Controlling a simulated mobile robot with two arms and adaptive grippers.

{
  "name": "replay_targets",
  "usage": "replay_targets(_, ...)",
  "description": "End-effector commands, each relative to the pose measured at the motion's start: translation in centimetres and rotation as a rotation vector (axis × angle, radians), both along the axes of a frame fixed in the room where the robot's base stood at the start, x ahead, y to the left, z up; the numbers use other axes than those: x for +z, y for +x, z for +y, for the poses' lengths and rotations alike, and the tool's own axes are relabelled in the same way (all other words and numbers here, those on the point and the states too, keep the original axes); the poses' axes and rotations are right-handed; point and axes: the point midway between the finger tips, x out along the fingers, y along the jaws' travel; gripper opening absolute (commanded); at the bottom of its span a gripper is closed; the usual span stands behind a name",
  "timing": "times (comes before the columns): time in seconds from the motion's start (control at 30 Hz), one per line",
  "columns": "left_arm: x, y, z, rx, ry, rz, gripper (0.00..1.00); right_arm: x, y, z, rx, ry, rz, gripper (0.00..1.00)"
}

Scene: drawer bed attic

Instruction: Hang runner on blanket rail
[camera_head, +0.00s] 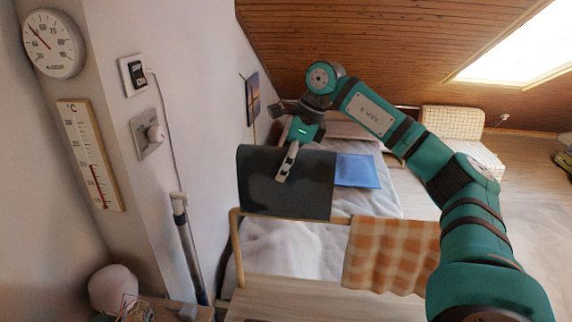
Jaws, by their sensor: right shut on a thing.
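The runner (255,185) is a dark grey cloth that hangs spread out above the left part of the rail. My right gripper (284,176) is shut on the runner, its fingers lying over the cloth's upper middle. The blanket rail (292,218) is a light wooden bar at the foot of the bed, with a post at its left end. The runner's lower edge is close to the bar in the picture; I cannot tell whether they touch. An orange checked blanket (390,255) hangs over the right part of the rail. My left gripper is not in view.
The bed (280,250) with pale bedding lies behind and below the rail. A blue folded item (357,170) lies on it. The wall at left carries a dial (53,44), a thermometer (90,155) and a switch (150,134). The sloped wooden ceiling (400,45) is above.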

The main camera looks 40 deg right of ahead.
Motion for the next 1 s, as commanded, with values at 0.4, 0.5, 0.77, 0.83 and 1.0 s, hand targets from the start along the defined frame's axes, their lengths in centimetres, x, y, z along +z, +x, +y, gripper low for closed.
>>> replay_targets(0.4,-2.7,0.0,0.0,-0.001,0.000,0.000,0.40,-3.7,0.0,-0.1,0.000,0.000,-0.001,0.16)
replay_targets(0.5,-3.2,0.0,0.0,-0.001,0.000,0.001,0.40,-4.5,0.0,-0.1,0.000,0.000,-0.001,0.16)
replay_targets(0.77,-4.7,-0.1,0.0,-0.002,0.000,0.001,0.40,-6.5,0.0,-0.1,0.000,0.000,-0.001,0.16)
replay_targets(0.83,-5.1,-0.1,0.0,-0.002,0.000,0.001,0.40,-7.1,0.1,-0.1,-0.001,0.000,-0.003,0.16)
replay_targets(1.0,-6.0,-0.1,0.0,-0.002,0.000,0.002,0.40,-8.5,0.0,-0.1,0.000,0.001,-0.002,0.15)
